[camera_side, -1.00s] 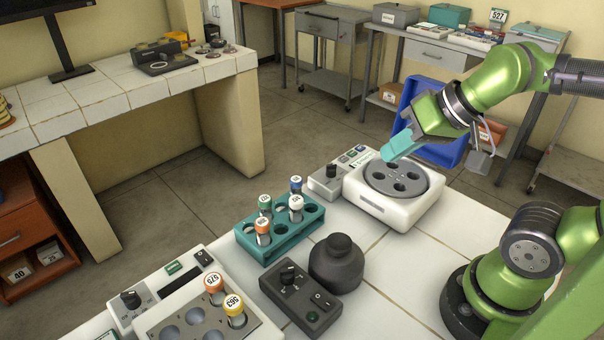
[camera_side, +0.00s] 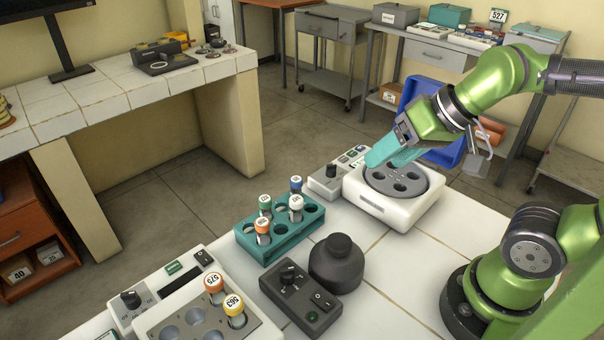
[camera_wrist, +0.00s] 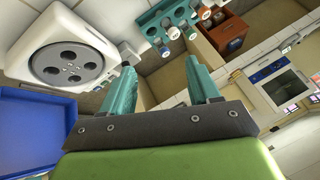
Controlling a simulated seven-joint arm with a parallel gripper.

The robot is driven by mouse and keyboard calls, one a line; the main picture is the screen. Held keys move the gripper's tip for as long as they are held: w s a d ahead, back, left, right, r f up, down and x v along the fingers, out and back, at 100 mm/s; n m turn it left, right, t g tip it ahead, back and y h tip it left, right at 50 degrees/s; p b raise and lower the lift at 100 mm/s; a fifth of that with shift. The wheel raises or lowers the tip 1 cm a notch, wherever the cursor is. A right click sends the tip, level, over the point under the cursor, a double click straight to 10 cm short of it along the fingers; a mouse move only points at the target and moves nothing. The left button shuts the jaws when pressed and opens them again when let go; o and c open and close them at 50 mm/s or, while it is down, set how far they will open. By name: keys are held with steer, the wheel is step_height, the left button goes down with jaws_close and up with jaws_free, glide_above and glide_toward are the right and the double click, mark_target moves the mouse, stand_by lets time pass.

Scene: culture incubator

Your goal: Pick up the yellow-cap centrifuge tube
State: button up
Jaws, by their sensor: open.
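The yellow-cap centrifuge tube (camera_side: 234,307) stands upright in the white block (camera_side: 160,325) at the front left in the side view, with 563 on its cap. An orange-cap tube (camera_side: 214,284) stands beside it, marked 575. My gripper (camera_side: 383,157) is open and empty, above the back edge of the round-plate device, well away to the right of and behind the yellow-cap tube. In the wrist view its two teal fingers (camera_wrist: 203,84) are apart with nothing between them. I cannot make out the yellow-cap tube in the wrist view.
A teal rack (camera_side: 275,255) with several capped tubes stands mid-table.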

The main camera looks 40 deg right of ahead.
steer(key=w+a+n+g, duration=0.2)
steer(key=a, duration=0.5)
steer(key=w+a+n+g, duration=0.2)
steer(key=w+a+n, duration=0.1)
steer(key=a, duration=0.3)
steer(key=r+n+g+h, duration=0.1)
steer(key=g+h, duration=0.1)
steer(key=g, duration=0.1)
glide_above(232, 301)
steer(key=f, duration=1)
steer(key=shift+a+f, duration=0.2)
steer(key=shift+f, duration=0.05)
steer(key=shift+d+f, duration=0.2)
steer(key=shift+f, duration=3.05)
steer(key=c, duration=1.1)
